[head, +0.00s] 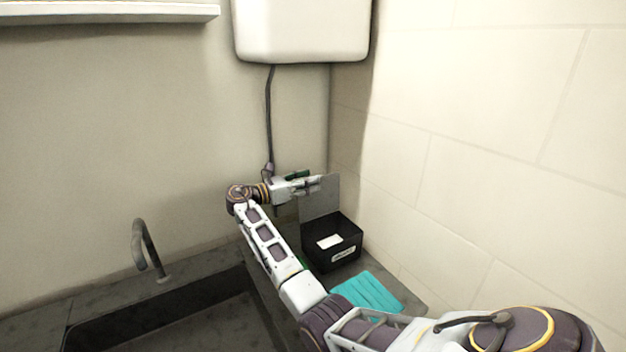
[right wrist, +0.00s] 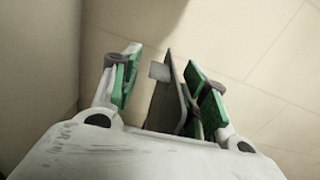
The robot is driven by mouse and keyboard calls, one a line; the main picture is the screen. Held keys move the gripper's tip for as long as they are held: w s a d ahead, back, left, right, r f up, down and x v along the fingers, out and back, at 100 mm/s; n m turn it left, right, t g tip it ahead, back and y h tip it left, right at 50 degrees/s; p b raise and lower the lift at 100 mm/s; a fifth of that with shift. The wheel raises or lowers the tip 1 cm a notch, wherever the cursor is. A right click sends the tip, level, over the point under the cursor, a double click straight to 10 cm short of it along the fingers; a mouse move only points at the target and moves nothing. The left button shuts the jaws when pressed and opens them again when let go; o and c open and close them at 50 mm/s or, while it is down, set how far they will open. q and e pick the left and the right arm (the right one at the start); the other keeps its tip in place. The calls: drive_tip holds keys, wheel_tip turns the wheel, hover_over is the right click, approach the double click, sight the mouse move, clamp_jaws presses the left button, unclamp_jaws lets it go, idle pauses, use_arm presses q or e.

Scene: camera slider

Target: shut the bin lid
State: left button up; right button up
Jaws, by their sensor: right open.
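The black bin (head: 333,248) stands on the counter in the corner, with a white label on its front and a white item at its top. Its grey lid (head: 321,200) is raised and stands upright at the back. My right gripper (head: 312,184) is at the lid's upper left part, with its fingers open. In the right wrist view the lid (right wrist: 166,100) shows nearly edge-on between the green-padded fingers of the right gripper (right wrist: 168,84). It is closer to the right finger; whether it touches that finger I cannot tell. My left gripper is not in view.
A turquoise ribbed mat (head: 368,292) lies in front of the bin. A sink (head: 190,325) with a faucet (head: 146,248) is at the left. A white wall unit (head: 302,30) with a hanging cable is above. The tiled wall is close on the right.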

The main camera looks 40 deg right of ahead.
drive_tip(key=shift+s+d, duration=0.1)
drive_tip(key=shift+d, duration=0.95)
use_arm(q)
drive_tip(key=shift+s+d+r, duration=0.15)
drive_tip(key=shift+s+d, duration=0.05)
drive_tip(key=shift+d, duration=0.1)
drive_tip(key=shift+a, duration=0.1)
use_arm(e)
drive_tip(key=shift+c, duration=0.9)
drive_tip(key=c, duration=0.5)
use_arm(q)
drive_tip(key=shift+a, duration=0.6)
use_arm(e)
clamp_jaws()
